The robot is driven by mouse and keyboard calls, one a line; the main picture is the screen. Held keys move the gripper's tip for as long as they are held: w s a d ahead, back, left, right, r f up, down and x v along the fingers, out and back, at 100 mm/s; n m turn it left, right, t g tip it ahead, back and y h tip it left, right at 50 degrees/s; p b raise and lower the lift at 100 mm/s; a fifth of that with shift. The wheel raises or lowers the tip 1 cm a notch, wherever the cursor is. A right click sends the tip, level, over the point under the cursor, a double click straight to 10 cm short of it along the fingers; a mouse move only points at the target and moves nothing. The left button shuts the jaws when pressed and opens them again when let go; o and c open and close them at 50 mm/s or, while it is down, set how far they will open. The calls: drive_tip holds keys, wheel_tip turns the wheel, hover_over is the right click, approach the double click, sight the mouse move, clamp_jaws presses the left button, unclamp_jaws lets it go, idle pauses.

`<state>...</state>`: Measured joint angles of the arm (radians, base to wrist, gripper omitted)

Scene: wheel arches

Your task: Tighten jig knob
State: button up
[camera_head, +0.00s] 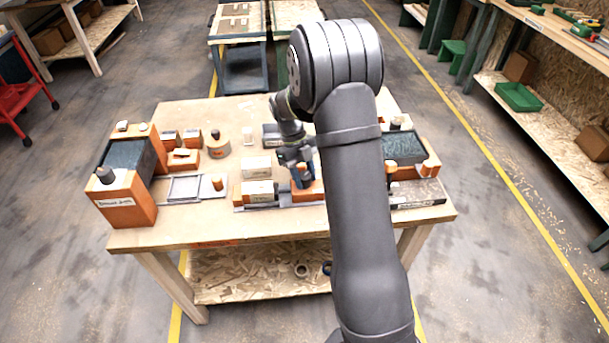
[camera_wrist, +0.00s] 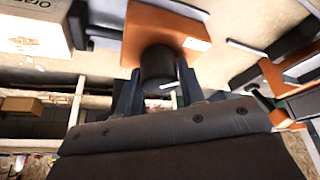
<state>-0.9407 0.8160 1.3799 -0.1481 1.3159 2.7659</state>
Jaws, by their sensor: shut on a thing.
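My gripper (camera_head: 303,175) is over the middle of the wooden workbench, pointing down at an orange jig block (camera_head: 309,192). In the wrist view the orange block (camera_wrist: 197,27) lies just beyond the fingers, with a dark round knob (camera_wrist: 157,66) at its near face. My gripper's two fingers (camera_wrist: 158,88) stand on either side of the knob and are shut on it. In the head view the knob is hidden behind the fingers and my arm.
A large orange-ended fixture (camera_head: 127,200) is at the bench's left, and another dark-topped fixture (camera_head: 403,147) at the right, partly behind my arm. A grey flat frame (camera_head: 184,188) lies between left fixture and jig.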

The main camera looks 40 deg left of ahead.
drive_tip(key=o, duration=1)
drive_tip(key=v, duration=1.7)
drive_tip(key=shift+r, duration=0.2)
drive_tip(key=shift+f, duration=0.1)
drive_tip(key=x, duration=1.7)
drive_tip(key=shift+f, duration=0.15)
